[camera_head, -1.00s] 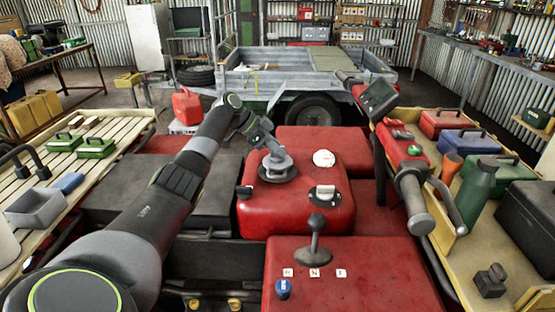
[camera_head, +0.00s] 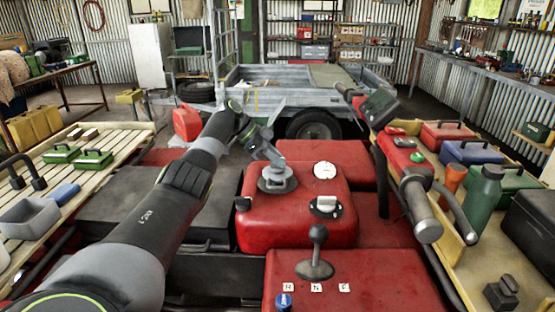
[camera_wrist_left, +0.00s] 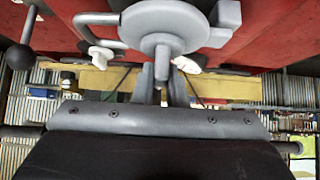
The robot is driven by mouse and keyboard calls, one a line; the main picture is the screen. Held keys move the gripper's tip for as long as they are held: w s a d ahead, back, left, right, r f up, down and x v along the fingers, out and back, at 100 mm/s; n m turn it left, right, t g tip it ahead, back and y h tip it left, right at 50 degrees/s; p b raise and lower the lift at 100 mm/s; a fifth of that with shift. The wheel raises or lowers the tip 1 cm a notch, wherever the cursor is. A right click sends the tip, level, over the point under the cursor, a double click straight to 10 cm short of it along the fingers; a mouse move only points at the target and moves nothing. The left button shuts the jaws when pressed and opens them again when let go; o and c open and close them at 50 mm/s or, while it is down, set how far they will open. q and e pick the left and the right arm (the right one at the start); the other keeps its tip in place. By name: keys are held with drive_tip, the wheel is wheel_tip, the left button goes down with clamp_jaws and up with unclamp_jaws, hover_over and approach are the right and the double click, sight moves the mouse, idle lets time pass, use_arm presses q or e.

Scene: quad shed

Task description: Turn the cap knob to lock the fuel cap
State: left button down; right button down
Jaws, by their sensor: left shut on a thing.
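The grey fuel cap (camera_head: 277,184) sits on a dark round base on top of the red tank (camera_head: 300,225). Its upright grey cap knob (camera_head: 278,169) stands in the middle. My left gripper (camera_head: 272,158) reaches down to the knob from the upper left and is shut on it. In the left wrist view the round grey cap (camera_wrist_left: 160,22) fills the top middle, and the fingers (camera_wrist_left: 162,82) meet at the knob below its centre. The exact finger contact is partly hidden by the hand. My right gripper is in neither view.
A gear lever (camera_head: 317,250) stands in front. Handlebars (camera_head: 415,205) are at right. Slatted tray (camera_head: 30,195) and tan tray (camera_head: 480,275) flank the tank.

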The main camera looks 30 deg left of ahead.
use_arm(q)
drive_tip(key=c, duration=1.5)
unclamp_jaws()
drive_tip(key=shift+o, duration=0.2)
drive_tip(key=p+v, duration=0.4)
drive_tip(key=v, duration=1.3)
drive_tip(key=shift+r, duration=0.15)
drive_tip(key=shift+s+a, duration=0.1)
drive_tip(key=shift+p, duration=0.3)
